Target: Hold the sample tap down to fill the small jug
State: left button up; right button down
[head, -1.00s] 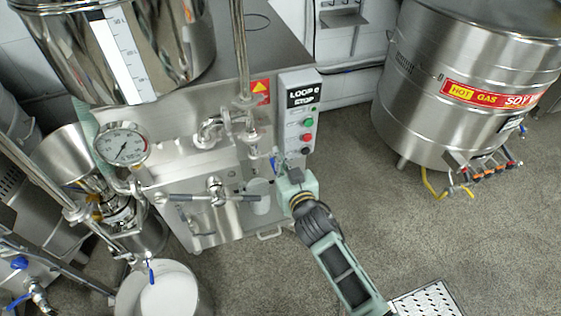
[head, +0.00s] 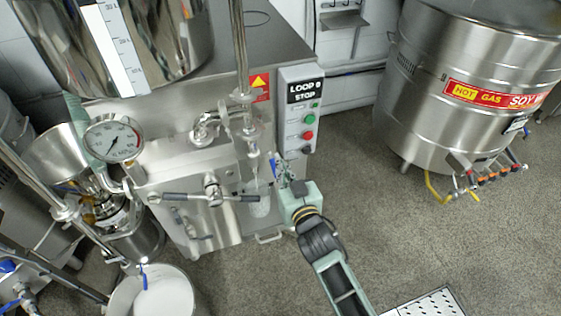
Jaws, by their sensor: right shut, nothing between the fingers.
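The sample tap shows its blue lever (head: 273,164) on the front of the steel mill, below the pipework. My right gripper (head: 284,178) is shut with nothing in it, right beside the blue lever at its lower right. I cannot tell whether its fingertips touch the lever. The small jug (head: 260,205), pale and translucent, stands upright below the tap, left of my right gripper. Its contents are too small to make out. My left gripper is not in view.
A control box (head: 299,108) with green and red buttons is just above my right gripper. A T-shaped handle (head: 212,193) sticks out left of the jug. A white-filled pot (head: 163,293) stands lower left. A large steel kettle (head: 462,100) stands right, with open floor before it.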

jog(key=shift+s+d+f, duration=0.1)
jog(key=shift+s+f, duration=0.1)
jog(key=shift+f, duration=0.45)
jog(key=shift+s+f, duration=0.15)
jog(key=shift+f, duration=0.45)
dwell(6.8)
